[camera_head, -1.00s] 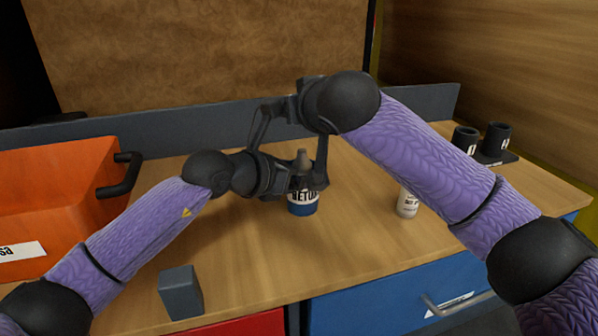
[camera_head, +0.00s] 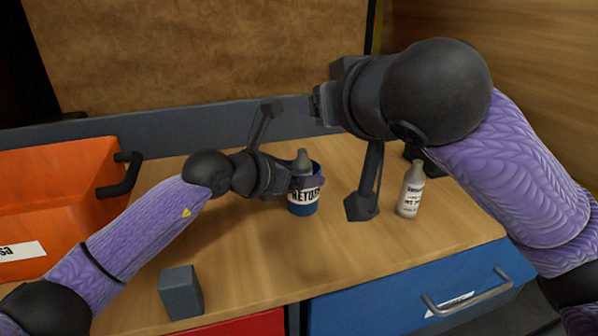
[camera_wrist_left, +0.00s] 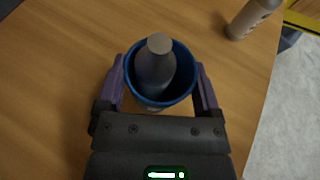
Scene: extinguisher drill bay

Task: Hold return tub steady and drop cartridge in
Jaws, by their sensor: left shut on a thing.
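The return tub (camera_head: 304,208) is a small blue cup with a white "RETU…" label, standing on the wooden bench. My left gripper (camera_wrist_left: 158,70) is shut on it, one finger on each side. A grey bottle-shaped cartridge (camera_head: 303,158) is inside the tub; it also shows in the left wrist view (camera_wrist_left: 155,66), its top above the rim and leaning towards the far side.
A second pale bottle (camera_head: 410,192) stands upright right of the tub. An orange bin (camera_head: 60,195) is at the left and a grey block (camera_head: 181,292) at the front. A blue drawer (camera_head: 400,300) is below the bench edge. The front bench middle is clear.

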